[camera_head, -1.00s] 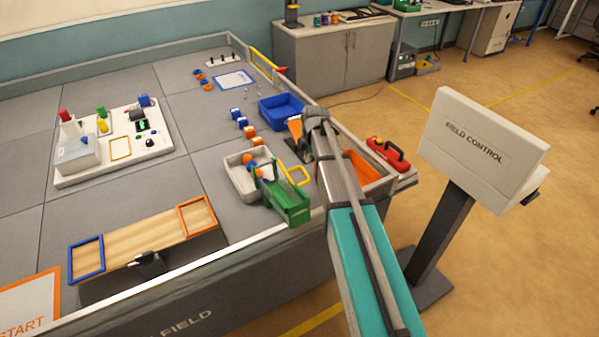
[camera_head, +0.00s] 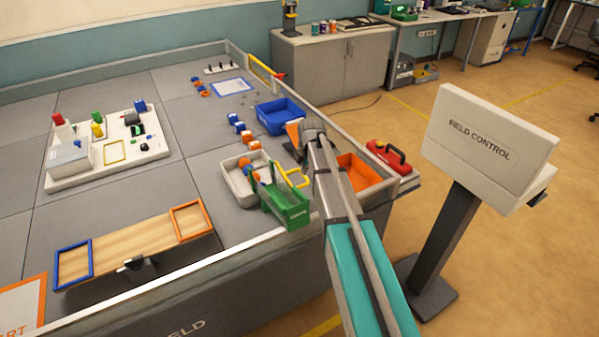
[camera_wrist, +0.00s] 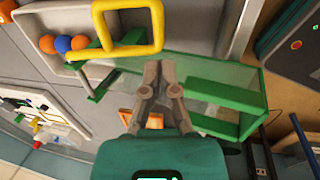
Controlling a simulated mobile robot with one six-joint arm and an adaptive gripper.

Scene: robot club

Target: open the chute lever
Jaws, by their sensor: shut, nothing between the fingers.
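The green chute (camera_head: 289,208) stands at the near right edge of the field table, with a yellow loop handle (camera_head: 292,179) on its upper side. In the wrist view the yellow loop (camera_wrist: 128,50) is at the top, close to my fingertips, and the clear and green chute body (camera_wrist: 228,88) lies to the right. My gripper (camera_wrist: 158,65) is shut and empty, its fingertips just below and right of the loop. I cannot tell whether they touch it. In the head view my arm hides the fingers.
A white tray (camera_head: 235,182) beside the chute holds orange and blue balls (camera_wrist: 63,45). A blue bin (camera_head: 280,118), an orange bin (camera_head: 358,170) and a red case (camera_head: 388,157) are nearby. The field control stand (camera_head: 485,145) is to the right.

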